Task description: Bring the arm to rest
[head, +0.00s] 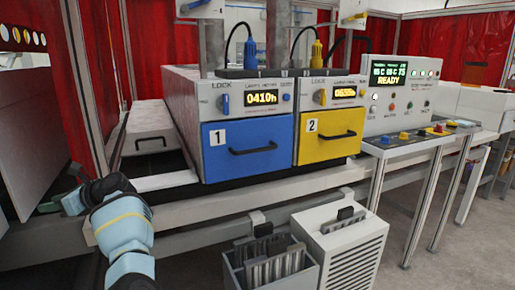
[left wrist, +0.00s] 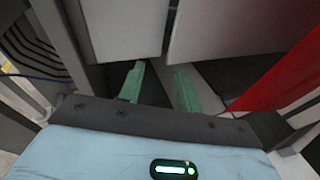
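My left arm (head: 124,220) comes in at the lower left of the head view, pale blue with a yellow band. My left gripper (head: 60,190) is beside the left end of the bench, near a grey upright panel. In the left wrist view its two green fingers stand apart, so the gripper (left wrist: 160,78) is open. I see nothing held between them. Grey panels (left wrist: 110,28) are close in front of the fingers. My right gripper is in neither view.
A blue drawer (head: 250,160) marked 1 and a yellow drawer (head: 328,148) marked 2 sit on the bench (head: 225,207). A control panel (head: 400,95) reading READY is to the right. A grey bin (head: 270,272) and a white slotted box (head: 345,250) stand below. Red curtains hang behind.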

